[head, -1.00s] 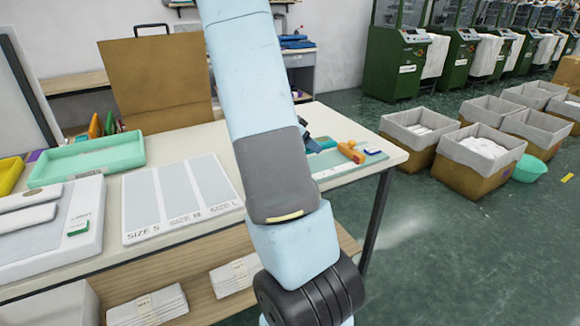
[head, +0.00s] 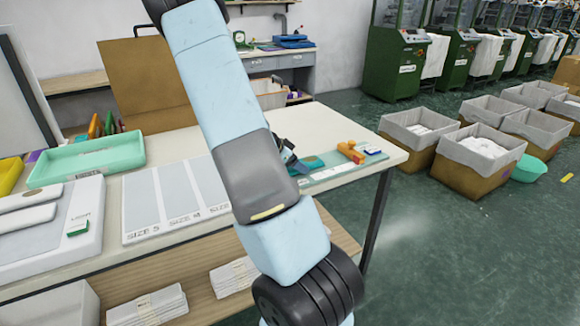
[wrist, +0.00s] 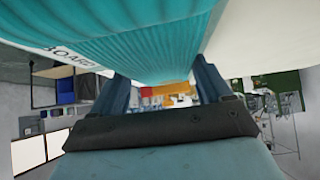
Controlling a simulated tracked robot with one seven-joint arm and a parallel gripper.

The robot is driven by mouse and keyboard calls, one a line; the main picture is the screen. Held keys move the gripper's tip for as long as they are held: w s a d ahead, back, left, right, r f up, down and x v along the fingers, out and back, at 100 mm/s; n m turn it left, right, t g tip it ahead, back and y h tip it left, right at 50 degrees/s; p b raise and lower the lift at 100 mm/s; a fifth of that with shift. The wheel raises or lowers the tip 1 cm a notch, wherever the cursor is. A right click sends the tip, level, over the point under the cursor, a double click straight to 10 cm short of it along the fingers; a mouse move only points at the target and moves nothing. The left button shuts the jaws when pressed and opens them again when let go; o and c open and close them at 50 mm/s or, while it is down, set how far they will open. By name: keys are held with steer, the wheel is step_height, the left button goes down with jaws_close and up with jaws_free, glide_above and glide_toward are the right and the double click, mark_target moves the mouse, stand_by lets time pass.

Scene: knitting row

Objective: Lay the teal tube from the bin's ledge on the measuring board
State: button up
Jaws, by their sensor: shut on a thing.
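The teal tube (wrist: 130,35) is ribbed and fills the top of the wrist view. My gripper (wrist: 163,88) is shut on it, one dark blue finger at each side. In the head view my gripper (head: 287,152) is partly behind my arm, and the teal tube (head: 311,162) shows just right of it, low over the pale board (head: 338,173) at the table's right end. Lettering reading "BOARD" shows beside the tube in the wrist view. I cannot tell whether the tube touches the board.
Orange blocks (head: 350,152) and a small blue item (head: 371,150) lie at the board's far right. A size chart (head: 143,205), a green tray (head: 88,158) and a white block (head: 50,228) occupy the table's left. A light bin (head: 270,94) stands behind the table.

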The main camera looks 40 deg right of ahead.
steer(key=shift+s+a+f, duration=0.1)
steer(key=shift+f, duration=0.2)
